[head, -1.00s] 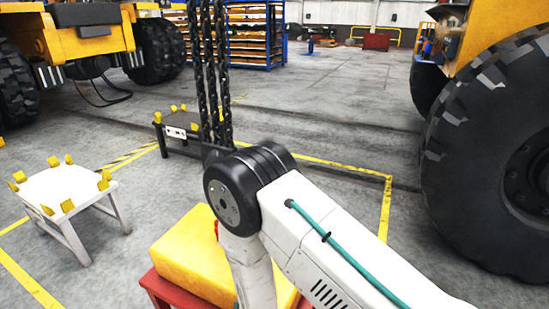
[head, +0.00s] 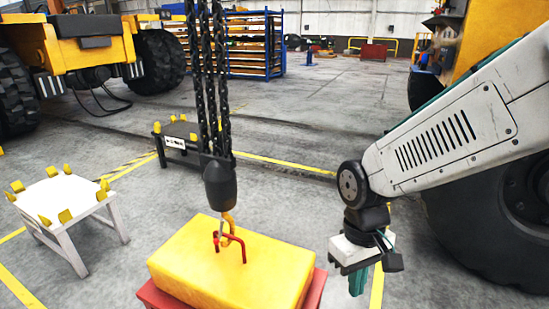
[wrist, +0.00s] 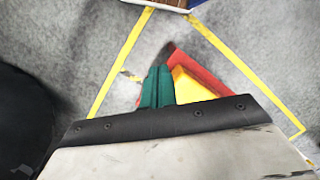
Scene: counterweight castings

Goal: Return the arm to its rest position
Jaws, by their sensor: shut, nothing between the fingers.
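My gripper (head: 358,280) hangs from my arm at the right of the head view, pointing down, its teal fingers shut with nothing between them. It is to the right of the yellow casting (head: 235,268) and apart from it. The wrist view shows the teal fingers (wrist: 157,86) together, with a corner of the yellow casting (wrist: 190,90) and its red stand (wrist: 205,70) beyond. The casting sits on the red stand (head: 160,298). A hoist hook (head: 228,225) on black chains meets the red lifting loop (head: 243,250) on top of the casting.
A white stand (head: 65,195) with yellow corner pieces is at the left, and a dark stand (head: 175,140) is behind the chains. A large tyre (head: 490,220) stands close behind my arm at the right. Yellow lines (head: 290,162) mark the floor. Open floor lies further back.

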